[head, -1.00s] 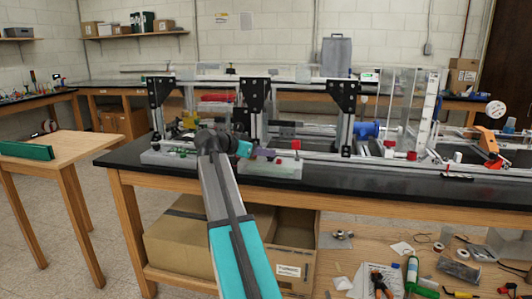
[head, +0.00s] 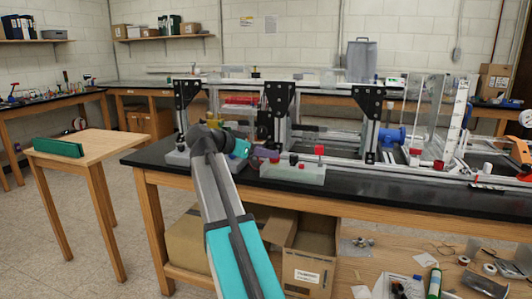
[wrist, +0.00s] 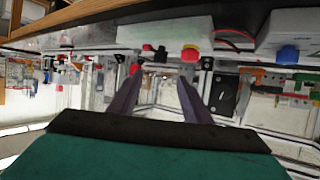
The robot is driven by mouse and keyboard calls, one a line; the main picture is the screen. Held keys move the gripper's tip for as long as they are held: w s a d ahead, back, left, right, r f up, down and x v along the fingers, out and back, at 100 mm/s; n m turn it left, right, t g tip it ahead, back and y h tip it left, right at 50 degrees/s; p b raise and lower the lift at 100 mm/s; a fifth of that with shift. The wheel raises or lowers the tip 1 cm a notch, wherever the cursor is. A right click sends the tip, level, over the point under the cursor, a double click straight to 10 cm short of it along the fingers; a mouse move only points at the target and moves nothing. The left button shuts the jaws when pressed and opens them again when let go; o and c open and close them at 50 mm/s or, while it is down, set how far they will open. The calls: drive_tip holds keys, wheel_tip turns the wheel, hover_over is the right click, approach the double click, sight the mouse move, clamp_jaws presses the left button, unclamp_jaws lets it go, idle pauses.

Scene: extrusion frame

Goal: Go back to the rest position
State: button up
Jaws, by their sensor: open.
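My gripper (head: 264,155) is at the end of my teal and grey arm, at the front of the black bench.
The black bench (head: 440,192) runs across the middle and right. A small wooden table (head: 105,142) with a green block (head: 58,148) stands at the left. Cardboard boxes (head: 310,262) and tools lie on the lower shelf. The floor between table and bench is clear.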

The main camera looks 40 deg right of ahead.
idle(0.3)
